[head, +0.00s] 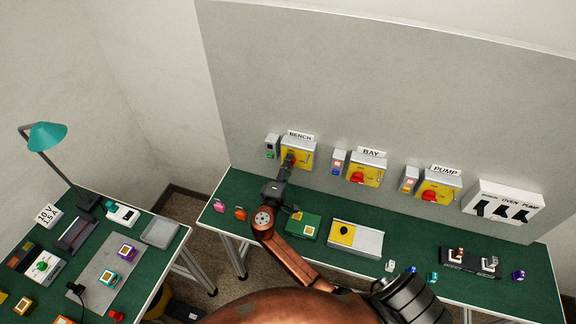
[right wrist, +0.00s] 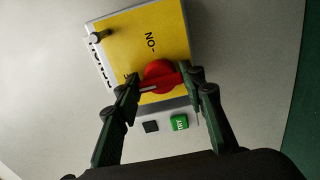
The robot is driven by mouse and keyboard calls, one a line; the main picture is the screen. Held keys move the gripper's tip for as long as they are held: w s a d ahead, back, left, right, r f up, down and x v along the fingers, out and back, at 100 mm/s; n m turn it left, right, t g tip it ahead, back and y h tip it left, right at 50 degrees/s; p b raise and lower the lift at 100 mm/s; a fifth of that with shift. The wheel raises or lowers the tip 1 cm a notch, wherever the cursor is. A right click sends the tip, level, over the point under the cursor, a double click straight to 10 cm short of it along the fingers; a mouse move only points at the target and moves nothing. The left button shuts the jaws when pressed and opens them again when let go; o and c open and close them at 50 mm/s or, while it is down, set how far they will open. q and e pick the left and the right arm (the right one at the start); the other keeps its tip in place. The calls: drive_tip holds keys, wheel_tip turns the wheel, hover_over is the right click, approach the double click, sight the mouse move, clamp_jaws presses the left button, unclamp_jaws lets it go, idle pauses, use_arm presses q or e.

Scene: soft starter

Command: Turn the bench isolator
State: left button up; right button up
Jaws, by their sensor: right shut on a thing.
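The bench isolator is a yellow-faced box (head: 304,158) on the back panel under a sign reading BENCH (head: 300,135). It fills the upper middle of the right wrist view (right wrist: 150,45). Its red rotary knob (right wrist: 160,77) has a pale line on its handle. My right gripper (head: 287,166) reaches up to the box from below. In the right wrist view its two dark fingers (right wrist: 160,85) are shut on the red knob, one on each side. In the head view the gripper partly hides the knob. My left gripper is not in view.
The BAY isolator (head: 365,171) and PUMP isolator (head: 438,184) are to the right, each with a small indicator box beside it. A white switch box (head: 503,203) is farther right. Green boards and small coloured parts lie on the green bench (head: 233,186) below. A second table stands at left.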

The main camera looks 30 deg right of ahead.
idle(0.5)
drive_tip(key=o, duration=0.9)
drive_tip(key=shift+o, duration=0.2)
drive_tip(key=v, duration=1.2)
drive_tip(key=shift+s, duration=0.1)
